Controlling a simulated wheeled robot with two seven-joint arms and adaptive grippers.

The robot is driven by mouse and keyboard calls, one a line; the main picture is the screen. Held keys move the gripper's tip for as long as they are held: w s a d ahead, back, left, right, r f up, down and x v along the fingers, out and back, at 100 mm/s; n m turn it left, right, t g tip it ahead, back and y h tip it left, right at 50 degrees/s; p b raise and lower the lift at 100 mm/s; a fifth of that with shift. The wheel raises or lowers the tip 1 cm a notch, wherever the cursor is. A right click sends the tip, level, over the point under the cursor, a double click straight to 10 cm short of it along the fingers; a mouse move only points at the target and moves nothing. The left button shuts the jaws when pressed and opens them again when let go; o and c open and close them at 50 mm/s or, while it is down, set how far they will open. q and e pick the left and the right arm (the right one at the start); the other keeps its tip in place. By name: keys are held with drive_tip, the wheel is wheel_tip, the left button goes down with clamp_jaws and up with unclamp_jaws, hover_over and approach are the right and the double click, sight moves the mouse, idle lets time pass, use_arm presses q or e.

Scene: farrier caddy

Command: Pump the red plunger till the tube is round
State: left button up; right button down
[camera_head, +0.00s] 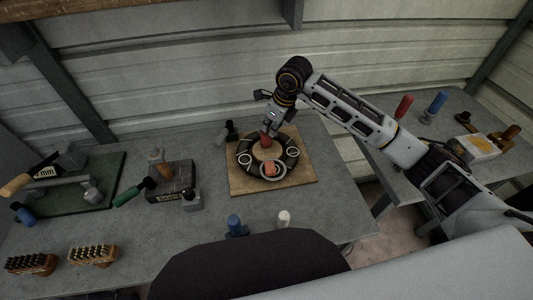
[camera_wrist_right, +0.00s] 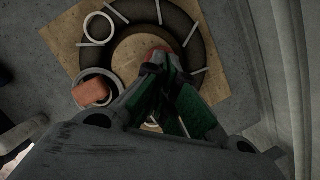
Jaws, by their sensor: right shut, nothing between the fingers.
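The red plunger (camera_head: 266,141) stands at the centre of the dark tube (camera_head: 246,165), which lies as a ring on a wooden board (camera_head: 303,181). My right gripper (camera_head: 270,130) points down over the plunger with its fingers shut and nothing between them. In the right wrist view the green-padded fingers (camera_wrist_right: 175,103) partly cover a red part (camera_wrist_right: 160,56), and whether they touch it I cannot tell. The tube (camera_wrist_right: 197,28) also shows there, crossed by pale bars. How full it is I cannot tell. My left gripper is not in view.
A pale ring (camera_wrist_right: 97,28) and a ring around an orange-red block (camera_wrist_right: 93,92) sit at the tube. Left stand a black block (camera_head: 172,180), a green mat (camera_head: 105,172) and brushes (camera_head: 92,254). A blue piece (camera_head: 235,225) and white piece (camera_head: 284,217) stand in front.

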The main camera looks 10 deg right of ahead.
drive_tip(key=shift+f+b, duration=1.05)
drive_tip(key=shift+f, duration=0.55)
drive_tip(key=shift+r+p, duration=0.75)
drive_tip(key=shift+r, duration=1.1)
drive_tip(key=shift+r, duration=0.1)
drive_tip(key=shift+r+p, duration=1.25)
drive_tip(key=shift+r, duration=1.15)
drive_tip(key=v, duration=1.2)
